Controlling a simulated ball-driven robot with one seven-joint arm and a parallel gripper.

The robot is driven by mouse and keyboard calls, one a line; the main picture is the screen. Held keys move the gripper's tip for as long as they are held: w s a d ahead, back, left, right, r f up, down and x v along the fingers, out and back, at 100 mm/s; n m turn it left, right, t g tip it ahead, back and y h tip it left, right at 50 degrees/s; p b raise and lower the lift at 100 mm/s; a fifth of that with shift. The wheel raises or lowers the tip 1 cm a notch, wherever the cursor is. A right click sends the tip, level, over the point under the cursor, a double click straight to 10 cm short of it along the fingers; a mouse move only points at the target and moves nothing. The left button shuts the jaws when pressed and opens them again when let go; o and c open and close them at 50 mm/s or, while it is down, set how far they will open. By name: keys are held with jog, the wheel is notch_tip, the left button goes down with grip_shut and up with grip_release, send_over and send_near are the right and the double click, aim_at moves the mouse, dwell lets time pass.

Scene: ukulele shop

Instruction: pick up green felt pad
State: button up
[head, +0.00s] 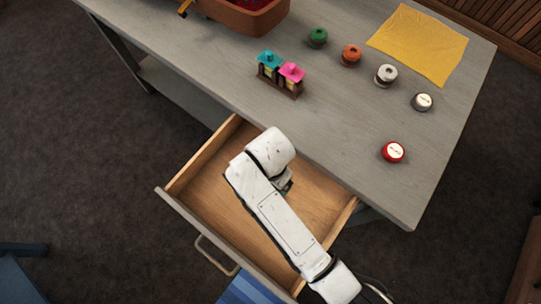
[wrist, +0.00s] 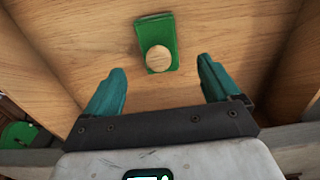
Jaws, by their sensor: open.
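The green felt pad (wrist: 155,28) shows in the wrist view as a green rectangular block with a round pale wooden knob on it. It lies on the wooden floor of the open drawer, ahead of and between my gripper's fingers. My gripper (wrist: 161,80) is open with teal fingers apart and nothing between them. In the head view my white arm reaches over the drawer (head: 204,178) and hides the pad; only a bit of my gripper (head: 286,186) shows there.
The drawer's walls stand close on both sides. On the grey table (head: 330,120) are a small rack (head: 280,88) with teal and pink items, a red round tin (head: 392,152), a grey tin (head: 422,102), several spools, a yellow cloth (head: 418,43) and a brown tray (head: 240,18).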

jog(key=shift+s+f, duration=0.2)
jog(key=shift+f, duration=3)
jog(key=shift+c, duration=0.4)
jog(key=c, duration=1.1)
